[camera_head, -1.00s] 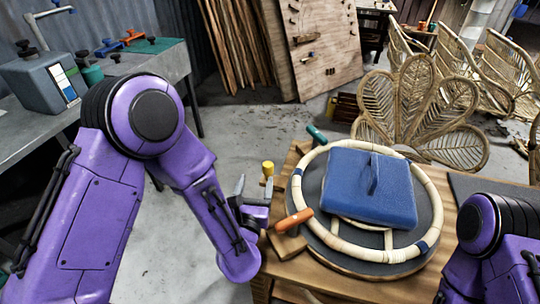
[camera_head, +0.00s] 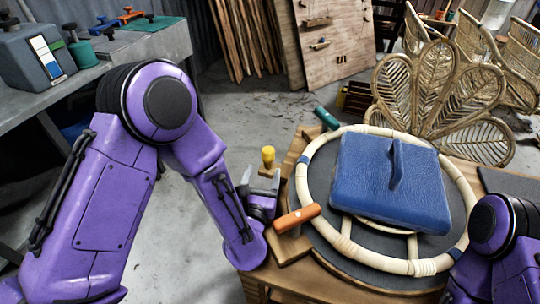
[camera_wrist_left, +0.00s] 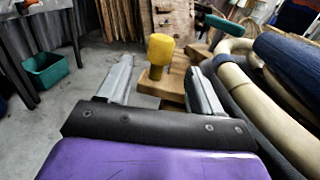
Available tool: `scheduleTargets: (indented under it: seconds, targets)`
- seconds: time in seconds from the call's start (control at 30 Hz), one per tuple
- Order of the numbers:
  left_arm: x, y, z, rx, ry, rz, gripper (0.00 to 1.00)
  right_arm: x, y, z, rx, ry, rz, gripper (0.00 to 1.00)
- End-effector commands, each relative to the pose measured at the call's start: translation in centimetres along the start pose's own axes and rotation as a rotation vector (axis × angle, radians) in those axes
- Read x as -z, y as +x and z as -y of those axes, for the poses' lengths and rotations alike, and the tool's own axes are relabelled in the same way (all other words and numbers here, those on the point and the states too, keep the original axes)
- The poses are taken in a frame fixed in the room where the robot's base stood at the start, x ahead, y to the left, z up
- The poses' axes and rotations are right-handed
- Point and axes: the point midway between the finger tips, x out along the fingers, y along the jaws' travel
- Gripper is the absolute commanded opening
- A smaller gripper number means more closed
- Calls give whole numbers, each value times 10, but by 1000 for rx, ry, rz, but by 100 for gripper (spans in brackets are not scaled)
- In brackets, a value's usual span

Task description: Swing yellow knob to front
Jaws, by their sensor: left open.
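The yellow knob (camera_head: 267,154) stands upright at the left edge of the wooden table (camera_head: 330,290), left of the round rattan frame (camera_head: 344,247). My left gripper (camera_head: 261,180) is open beside the knob, on its near side. In the left wrist view the yellow knob (camera_wrist_left: 160,49) appears between the two grey fingers of my left gripper (camera_wrist_left: 160,80), just beyond their tips. Its short stem rises from a wooden block (camera_wrist_left: 168,86). I see no contact between fingers and knob. My right arm shows at the lower right, but its gripper is out of view.
An orange handle (camera_head: 297,217) lies close to my left gripper, and a green handle (camera_head: 326,118) sits behind. A blue cushion (camera_head: 390,185) rests inside the rattan frame. A grey bench (camera_head: 120,60) stands at the back left. Bare floor separates it from the table.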

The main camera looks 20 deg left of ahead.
Motion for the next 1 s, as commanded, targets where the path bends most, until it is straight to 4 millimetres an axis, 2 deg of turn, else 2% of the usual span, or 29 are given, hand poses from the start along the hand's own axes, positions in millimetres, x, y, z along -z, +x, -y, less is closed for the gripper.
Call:
scheduleTargets:
  seconds: [0.3, 0.43, 0.6, 0.83, 1.0]
  targets:
    - [-4, 65, 1, -1, 0, 3, 65, 7, -16, -1, 0, 0, 0, 43]
    - [-3, 88, 1, 1, 1, 1, 65, 8, -19, -2, 0, 0, 0, 43]
    - [-2, 101, 1, 2, 0, 0, 65, 8, -20, -2, 0, 0, 0, 43]
    - [-1, 102, 2, 3, 0, -1, 65, 8, -20, -2, 0, 0, 0, 43]
    - [-1, 102, 2, 3, 0, 0, 10, 8, -20, -2, 0, 0, 0, 43]
